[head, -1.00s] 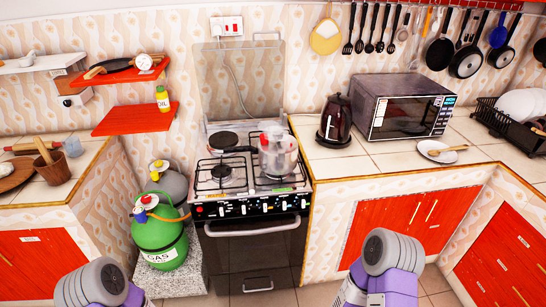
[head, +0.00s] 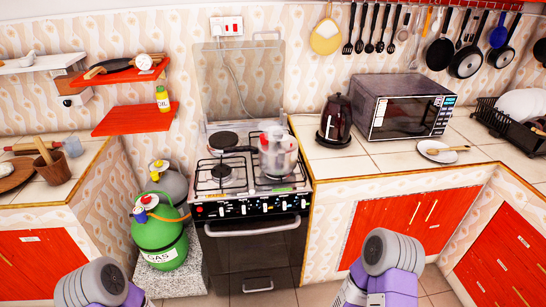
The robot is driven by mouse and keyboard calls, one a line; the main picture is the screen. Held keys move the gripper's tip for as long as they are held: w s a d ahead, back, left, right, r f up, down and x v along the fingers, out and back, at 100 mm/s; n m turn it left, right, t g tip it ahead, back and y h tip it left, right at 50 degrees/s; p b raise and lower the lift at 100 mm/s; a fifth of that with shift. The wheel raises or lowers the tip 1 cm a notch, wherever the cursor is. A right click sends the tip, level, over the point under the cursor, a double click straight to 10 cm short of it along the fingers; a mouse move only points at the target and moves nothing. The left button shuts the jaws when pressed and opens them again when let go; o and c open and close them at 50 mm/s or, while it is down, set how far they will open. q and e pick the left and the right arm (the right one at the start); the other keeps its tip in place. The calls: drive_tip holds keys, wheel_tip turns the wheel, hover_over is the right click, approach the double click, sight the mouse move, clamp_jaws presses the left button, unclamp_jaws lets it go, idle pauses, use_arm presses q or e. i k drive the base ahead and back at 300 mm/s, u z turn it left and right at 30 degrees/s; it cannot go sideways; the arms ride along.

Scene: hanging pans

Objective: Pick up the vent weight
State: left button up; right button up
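A silvery pot with a lid, which looks like a pressure cooker (head: 278,157), stands on the right side of the gas stove (head: 253,208). A dark handle reaches left from it. The vent weight cannot be made out clearly; any small part on top of the lid is too small and blurred to tell. Grey and purple links of my two arms show at the bottom left and bottom right. Neither of my grippers is in view, and no part of my arms is near the pot.
A black kettle (head: 335,119) and a microwave (head: 404,106) stand on the counter right of the stove. A green gas cylinder (head: 160,238) stands left of the stove. Red shelves (head: 137,119) hang at left, pans (head: 466,61) at upper right. Bare counter lies in front of the kettle.

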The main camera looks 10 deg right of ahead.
sight(264, 142)
drive_tip(key=u, duration=0.35)
drive_tip(key=k, duration=0.3)
drive_tip(key=z, duration=1.25)
drive_tip(key=i, duration=0.8)
drive_tip(key=u, duration=0.85)
drive_tip(key=i, duration=0.6)
drive_tip(key=u, duration=0.6)
